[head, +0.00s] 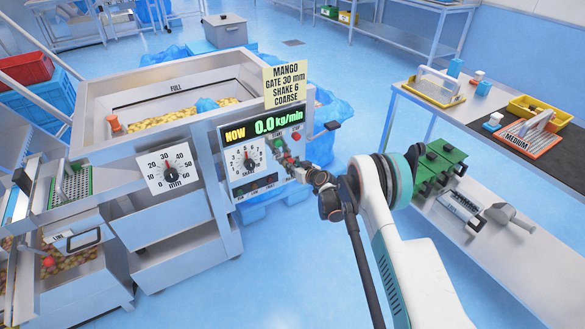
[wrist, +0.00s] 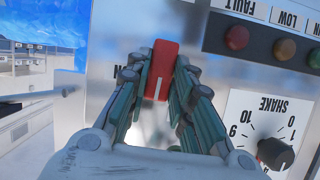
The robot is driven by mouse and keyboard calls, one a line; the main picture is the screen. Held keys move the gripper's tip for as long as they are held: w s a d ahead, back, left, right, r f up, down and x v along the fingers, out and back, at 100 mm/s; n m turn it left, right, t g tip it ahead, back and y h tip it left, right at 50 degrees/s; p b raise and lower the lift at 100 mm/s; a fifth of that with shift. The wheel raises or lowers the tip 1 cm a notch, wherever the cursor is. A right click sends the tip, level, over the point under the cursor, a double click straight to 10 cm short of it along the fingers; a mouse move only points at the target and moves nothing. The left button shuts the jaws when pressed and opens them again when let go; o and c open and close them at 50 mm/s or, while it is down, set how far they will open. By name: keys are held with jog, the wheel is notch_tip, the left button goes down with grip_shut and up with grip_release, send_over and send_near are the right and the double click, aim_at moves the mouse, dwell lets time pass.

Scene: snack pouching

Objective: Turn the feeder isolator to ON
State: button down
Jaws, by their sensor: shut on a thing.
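The feeder isolator is a red knob (wrist: 162,70) with a white line, on the pale control panel in the wrist view, where the panel's lettering appears upside down. My gripper (wrist: 160,88) has its two fingers closed on either side of the knob. The white line runs nearly up and down in the wrist view. A partly covered ON label (wrist: 117,82) is at the left of the fingers. In the head view my gripper (head: 290,162) is at the right side of the feeder's control panel (head: 229,144) and hides the isolator.
The panel display (head: 263,128) reads NOW 0.0 kg/min. The SHAKE dial (head: 245,160) is left of my gripper; its knob (wrist: 275,153) is at lower right in the wrist view. A note (head: 286,85) stands above the panel. A bench (head: 480,110) is at right.

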jog(key=shift+m, duration=0.4)
dwell(0.3)
jog(key=c, duration=1.4)
grip_release()
jog(key=shift+d, duration=0.1)
jog(key=v, duration=1.2)
jog(key=shift+w+d, duration=0.2)
